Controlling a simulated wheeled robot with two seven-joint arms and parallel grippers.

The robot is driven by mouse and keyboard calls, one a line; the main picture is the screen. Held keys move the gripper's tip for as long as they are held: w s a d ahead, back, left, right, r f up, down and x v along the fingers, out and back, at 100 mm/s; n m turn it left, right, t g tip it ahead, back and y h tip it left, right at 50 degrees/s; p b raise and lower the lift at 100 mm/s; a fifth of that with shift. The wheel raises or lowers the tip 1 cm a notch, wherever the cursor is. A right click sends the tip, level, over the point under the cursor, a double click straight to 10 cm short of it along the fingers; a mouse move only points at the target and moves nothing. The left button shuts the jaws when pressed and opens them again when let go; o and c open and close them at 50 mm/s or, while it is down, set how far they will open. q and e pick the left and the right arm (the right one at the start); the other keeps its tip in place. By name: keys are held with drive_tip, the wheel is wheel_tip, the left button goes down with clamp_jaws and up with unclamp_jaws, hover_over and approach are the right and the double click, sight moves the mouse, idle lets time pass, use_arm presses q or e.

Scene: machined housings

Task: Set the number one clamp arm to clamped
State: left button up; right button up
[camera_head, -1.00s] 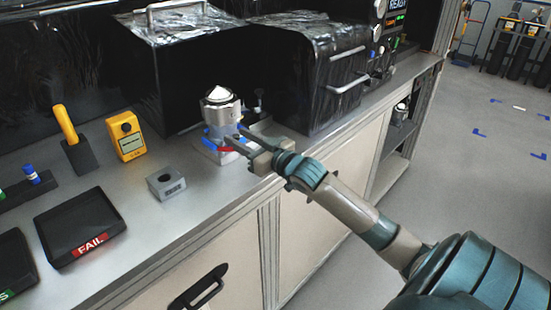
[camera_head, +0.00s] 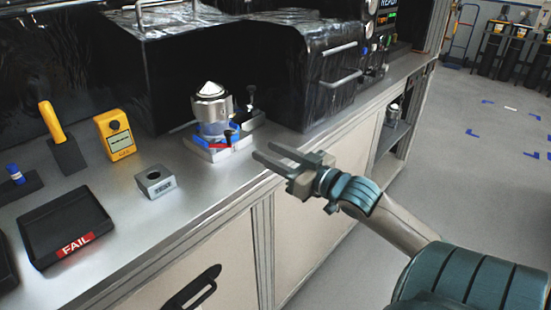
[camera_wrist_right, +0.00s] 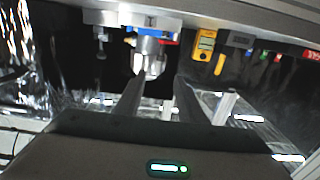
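A silver machined housing (camera_head: 211,104) with a pale conical top sits in a blue-ringed fixture (camera_head: 217,143) on the bench. A small clamp handle with a dark knob (camera_head: 228,134) and a red part stands at the fixture's front. A second dark-knobbed clamp (camera_head: 250,97) stands behind it to the right. I cannot read which is number one. My right gripper (camera_head: 277,157) is open and empty, to the right of the fixture and apart from it. In the right wrist view the housing (camera_wrist_right: 150,58) appears beyond the two spread fingers (camera_wrist_right: 157,92). My left gripper is not in view.
A grey TEST block (camera_head: 155,181), a yellow meter (camera_head: 115,135), a yellow-handled tool (camera_head: 52,122) and a black FAIL tray (camera_head: 66,227) stand on the bench to the left. Black glossy cabinets (camera_head: 300,60) stand behind. The bench front edge runs below the gripper.

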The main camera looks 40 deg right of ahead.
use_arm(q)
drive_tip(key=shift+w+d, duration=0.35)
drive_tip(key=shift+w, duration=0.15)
use_arm(e)
drive_tip(key=shift+s, duration=0.65)
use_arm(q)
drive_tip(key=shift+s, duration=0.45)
use_arm(e)
drive_tip(key=shift+d, duration=0.1)
